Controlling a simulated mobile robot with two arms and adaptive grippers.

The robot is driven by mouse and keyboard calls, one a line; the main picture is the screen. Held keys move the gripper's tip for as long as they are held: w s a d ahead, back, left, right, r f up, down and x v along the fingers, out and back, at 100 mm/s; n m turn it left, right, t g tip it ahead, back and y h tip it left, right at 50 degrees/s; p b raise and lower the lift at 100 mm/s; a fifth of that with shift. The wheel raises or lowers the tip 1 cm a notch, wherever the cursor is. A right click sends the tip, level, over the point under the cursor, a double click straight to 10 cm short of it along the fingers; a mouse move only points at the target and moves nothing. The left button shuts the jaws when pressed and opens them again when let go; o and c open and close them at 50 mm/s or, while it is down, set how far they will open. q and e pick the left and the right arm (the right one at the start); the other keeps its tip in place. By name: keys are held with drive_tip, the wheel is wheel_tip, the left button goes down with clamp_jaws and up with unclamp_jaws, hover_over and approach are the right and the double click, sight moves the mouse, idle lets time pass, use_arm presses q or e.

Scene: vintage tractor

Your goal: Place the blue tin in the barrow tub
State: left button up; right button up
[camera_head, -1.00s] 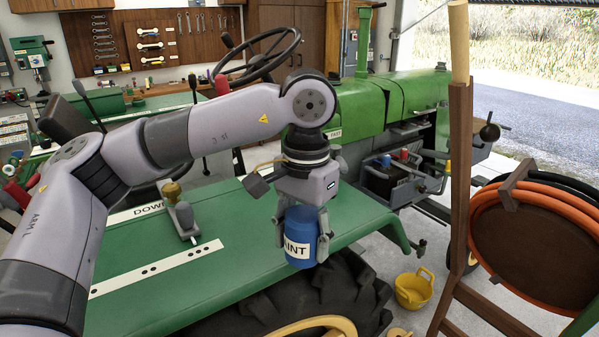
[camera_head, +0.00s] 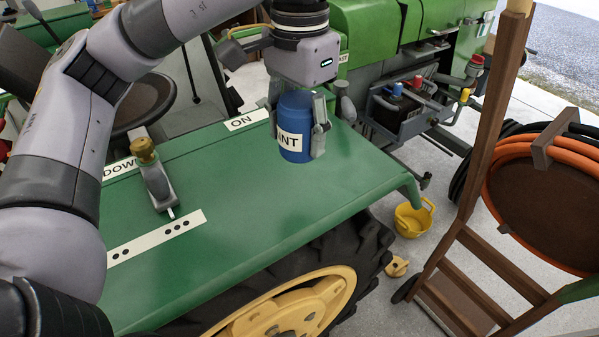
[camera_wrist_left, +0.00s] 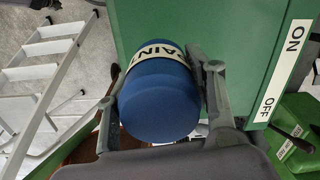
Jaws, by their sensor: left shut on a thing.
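The blue tin (camera_head: 295,112), with a white PAINT label, is upright in my left gripper (camera_head: 298,146). The fingers are shut on its sides, and it hangs over the green tractor fender (camera_head: 240,215). In the left wrist view, the blue tin (camera_wrist_left: 160,100) sits between the two fingers of the left gripper (camera_wrist_left: 160,85). I cannot make out for certain which thing is the barrow tub. A small yellow tub (camera_head: 413,220) stands on the floor beyond the fender's right end. My right gripper is not in view.
A wooden frame (camera_head: 474,200) with a coiled orange hose (camera_head: 520,150) stands at the right. A lever with a brass knob (camera_head: 152,170) rises from the fender. The large rear tyre (camera_head: 350,262) is below it. A ladder (camera_wrist_left: 45,70) shows in the left wrist view.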

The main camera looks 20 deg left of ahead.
use_arm(q)
hover_over(300, 192)
wheel_tip(300, 192, down, 4)
drive_tip(key=shift+w+a+f+p, duration=0.1)
drive_tip(key=shift+f+p, duration=0.1)
drive_tip(key=shift+p, duration=0.1)
drive_tip(key=shift+f, duration=0.25)
wheel_tip(300, 192, down, 3)
drive_tip(key=shift+f+p, duration=0.2)
drive_tip(key=shift+p, duration=0.4)
drive_tip(key=shift+f, duration=0.45)
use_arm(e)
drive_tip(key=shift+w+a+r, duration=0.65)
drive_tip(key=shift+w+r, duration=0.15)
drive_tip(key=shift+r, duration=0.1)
use_arm(q)
drive_tip(key=shift+f+b, duration=0.2)
drive_tip(key=shift+b, duration=0.1)
drive_tip(key=o, duration=1.3)
drive_tip(key=shift+r, duration=0.1)
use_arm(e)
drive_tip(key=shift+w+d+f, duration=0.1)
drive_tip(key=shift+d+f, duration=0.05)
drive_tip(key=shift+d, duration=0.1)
